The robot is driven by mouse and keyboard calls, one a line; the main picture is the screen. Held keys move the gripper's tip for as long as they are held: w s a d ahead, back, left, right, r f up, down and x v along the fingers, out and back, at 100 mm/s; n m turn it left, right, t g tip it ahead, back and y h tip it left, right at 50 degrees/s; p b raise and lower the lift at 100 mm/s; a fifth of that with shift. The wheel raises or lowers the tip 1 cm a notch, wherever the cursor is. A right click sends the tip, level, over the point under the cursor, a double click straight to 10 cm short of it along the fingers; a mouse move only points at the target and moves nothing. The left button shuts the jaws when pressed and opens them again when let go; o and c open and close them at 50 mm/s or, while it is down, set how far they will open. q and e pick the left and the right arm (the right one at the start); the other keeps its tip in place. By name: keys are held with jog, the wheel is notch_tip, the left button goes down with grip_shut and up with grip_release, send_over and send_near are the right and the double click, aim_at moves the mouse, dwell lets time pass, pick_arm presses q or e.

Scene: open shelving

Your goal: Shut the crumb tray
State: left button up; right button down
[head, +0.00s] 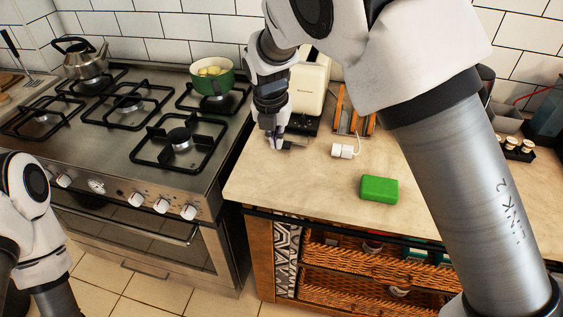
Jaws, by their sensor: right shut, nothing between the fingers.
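A cream toaster (309,84) on a dark base stands at the back of the counter, partly hidden by my right arm. A small grey flat piece (297,141) sticks out low at its front; it looks like the crumb tray, pulled out. My right gripper (275,143) points down just left of this piece, close to the counter top, shut and empty. I cannot tell whether it touches the piece. My left arm shows at the lower left; its gripper is out of view.
A green sponge (379,189) and a white plug (343,151) lie on the counter (270,182), with a wooden rack (353,110) behind. Left is a gas stove (150,170) with a green pot (212,79) and a kettle (82,60). The front left counter is clear.

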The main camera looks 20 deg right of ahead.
aim_at(282, 155)
jog(key=shift+t, duration=0.3)
jog(key=x, duration=0.9)
jog(key=shift+w+a, duration=0.1)
jog(key=shift+w, duration=0.2)
jog(key=shift+w+d+f+p, duration=0.1)
jog(key=shift+w+d, duration=0.3)
jog(key=shift+w, duration=0.2)
jog(key=shift+w+d+p, duration=0.1)
jog(key=shift+w+d, duration=0.25)
jog(key=shift+w, duration=0.25)
jog(key=shift+w+d+f+p, duration=0.1)
jog(key=shift+w+d, duration=0.3)
jog(key=shift+w, duration=0.15)
jog(key=shift+r, duration=0.1)
